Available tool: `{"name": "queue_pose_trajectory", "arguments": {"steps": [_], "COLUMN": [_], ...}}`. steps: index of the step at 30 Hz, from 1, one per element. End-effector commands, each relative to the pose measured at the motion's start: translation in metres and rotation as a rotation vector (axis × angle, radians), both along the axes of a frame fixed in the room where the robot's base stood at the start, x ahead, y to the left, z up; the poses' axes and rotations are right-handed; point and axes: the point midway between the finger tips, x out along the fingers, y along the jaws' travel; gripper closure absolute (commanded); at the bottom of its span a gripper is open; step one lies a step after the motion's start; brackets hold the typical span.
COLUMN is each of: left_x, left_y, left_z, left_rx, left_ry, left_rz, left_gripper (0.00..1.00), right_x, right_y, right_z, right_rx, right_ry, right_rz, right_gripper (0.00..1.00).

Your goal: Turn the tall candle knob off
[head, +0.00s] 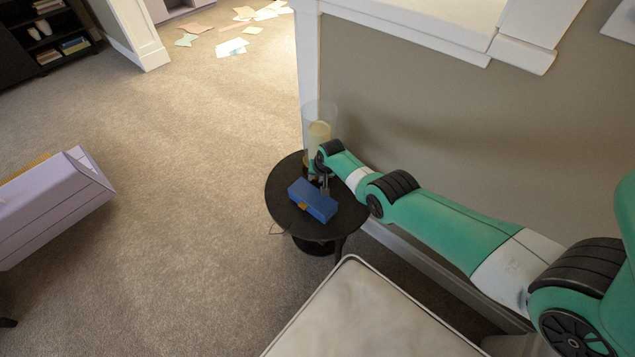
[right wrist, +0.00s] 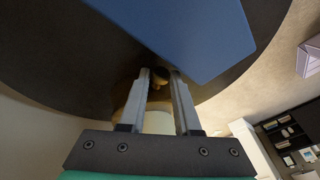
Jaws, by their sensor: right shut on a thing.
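The tall candle (head: 319,132), a cream cylinder inside a clear glass sleeve, stands at the back of a small round black table (head: 282,190). My right gripper (head: 321,186) is down at the candle's base, just behind a blue box. In the right wrist view my right gripper (right wrist: 160,76) has its two grey fingers close together on a small dark brownish knob (right wrist: 160,78), with a pale part of the candle below it between the fingers. The knob's turn position cannot be made out. My left gripper is not in view.
The blue box (head: 313,199) with an orange patch lies on the table right beside the gripper. A wall and white trim stand close behind the table. A pale cushioned piece (head: 370,315) is in front. Open carpet lies to the left.

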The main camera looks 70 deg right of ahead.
Motion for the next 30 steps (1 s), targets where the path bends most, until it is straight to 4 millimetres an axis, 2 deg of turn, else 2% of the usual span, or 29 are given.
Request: {"name": "queue_pose_trajectory", "arguments": {"steps": [1, 3, 14, 15, 16, 25, 30], "left_x": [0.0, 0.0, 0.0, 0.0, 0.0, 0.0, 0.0], "left_y": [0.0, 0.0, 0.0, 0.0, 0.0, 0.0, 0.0], "left_z": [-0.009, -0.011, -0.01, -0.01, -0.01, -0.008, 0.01], "left_rx": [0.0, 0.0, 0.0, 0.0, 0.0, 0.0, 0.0], "left_ry": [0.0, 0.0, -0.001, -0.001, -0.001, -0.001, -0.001], "left_rz": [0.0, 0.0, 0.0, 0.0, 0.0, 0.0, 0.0], "left_gripper": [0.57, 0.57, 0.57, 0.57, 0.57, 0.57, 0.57], "right_x": [0.001, 0.001, 0.0, 0.0, 0.0, 0.0, -0.002], "right_y": [0.001, 0.001, 0.001, 0.001, 0.001, 0.001, 0.003], "right_z": [-0.005, -0.003, 0.0, 0.0, 0.0, 0.001, 0.015], "right_rx": [-0.006, -0.013, -0.017, -0.017, -0.016, -0.016, -0.016], "right_ry": [0.028, 0.055, 0.073, 0.073, 0.072, 0.071, 0.071], "right_rz": [0.001, 0.001, -0.001, -0.001, -0.001, -0.001, -0.001], "right_gripper": [1.0, 1.0, 1.0, 0.62, 0.56, 0.56, 0.56]}}
